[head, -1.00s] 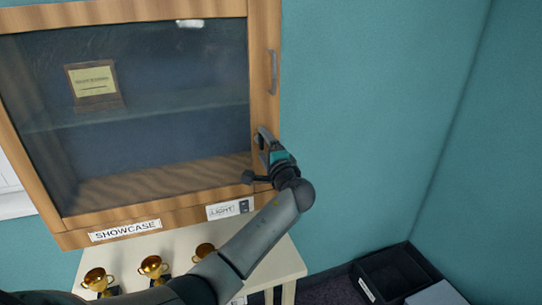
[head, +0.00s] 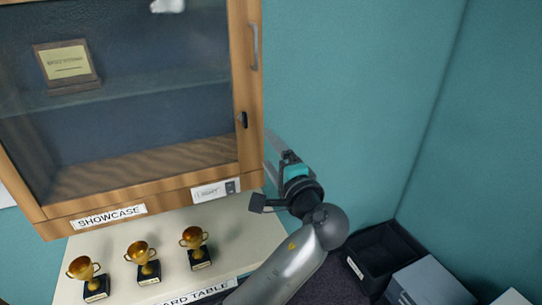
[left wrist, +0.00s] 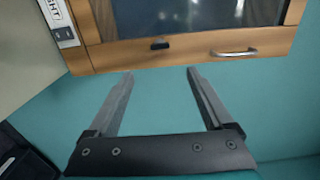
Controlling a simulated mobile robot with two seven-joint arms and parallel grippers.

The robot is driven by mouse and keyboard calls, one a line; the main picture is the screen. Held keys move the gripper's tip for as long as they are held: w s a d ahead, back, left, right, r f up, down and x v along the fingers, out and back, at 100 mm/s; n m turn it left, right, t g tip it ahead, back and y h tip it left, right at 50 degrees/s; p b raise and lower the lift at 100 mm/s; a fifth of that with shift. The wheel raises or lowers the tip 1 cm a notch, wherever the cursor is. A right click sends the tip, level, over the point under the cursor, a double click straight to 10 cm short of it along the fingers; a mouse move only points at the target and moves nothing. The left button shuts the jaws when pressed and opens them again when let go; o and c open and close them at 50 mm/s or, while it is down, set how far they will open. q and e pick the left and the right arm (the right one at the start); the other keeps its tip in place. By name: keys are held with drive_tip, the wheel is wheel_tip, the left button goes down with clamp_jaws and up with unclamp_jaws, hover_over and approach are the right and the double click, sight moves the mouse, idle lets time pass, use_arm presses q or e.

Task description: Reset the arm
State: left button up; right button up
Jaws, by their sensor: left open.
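My left gripper (head: 273,152) is open and empty, to the right of the wooden showcase (head: 215,172), in front of the teal wall. In the left wrist view its two fingers (left wrist: 160,71) are spread wide with nothing between them. Beyond them are the showcase door's dark lock or knob (left wrist: 160,44) and metal handle (left wrist: 233,52). These also show in the head view, the lock (head: 242,120) below the handle (head: 254,46). The glass door looks shut. My right gripper is not in view.
Several gold trophies, one here (head: 142,252), stand on the pale award table (head: 228,222) below the showcase. A plaque (head: 67,65) is on the shelf inside. A light switch (head: 230,186) is on the lower frame. Black bins (head: 385,255) and grey boxes (head: 430,282) are lower right.

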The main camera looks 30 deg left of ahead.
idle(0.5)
use_arm(q)
drive_tip(key=s+d+f+m+g+h+b, duration=0.1)
drive_tip(key=d+f+m+h+b, duration=0.2)
drive_tip(key=f, duration=1.4)
drive_tip(key=s+f+g+h+b, duration=0.1)
drive_tip(key=f+h+b, duration=0.3)
drive_tip(key=f, duration=1.4)
drive_tip(key=s+d+f+n+g+h+b, duration=0.1)
drive_tip(key=s+f+g+h, duration=0.1)
drive_tip(key=s+f, duration=0.7)
drive_tip(key=s+d+f+g+h+b, duration=0.15)
drive_tip(key=s+f, duration=0.35)
drive_tip(key=f, duration=0.7)
drive_tip(key=s+f+n+g+h+b, duration=0.1)
drive_tip(key=s+f+n, duration=0.1)
drive_tip(key=s+f, duration=0.4)
drive_tip(key=s+f+n+g+h+b, duration=0.1)
drive_tip(key=s+f, duration=0.5)
drive_tip(key=s, duration=0.7)
drive_tip(key=s+f+n+g+h+b, duration=0.1)
drive_tip(key=s+f+n+g+b, duration=0.2)
drive_tip(key=s+f, duration=0.3)
drive_tip(key=s+n, duration=0.1)
drive_tip(key=s, duration=0.3)
drive_tip(key=shift+s+n, duration=0.35)
drive_tip(key=shift+n, duration=0.05)
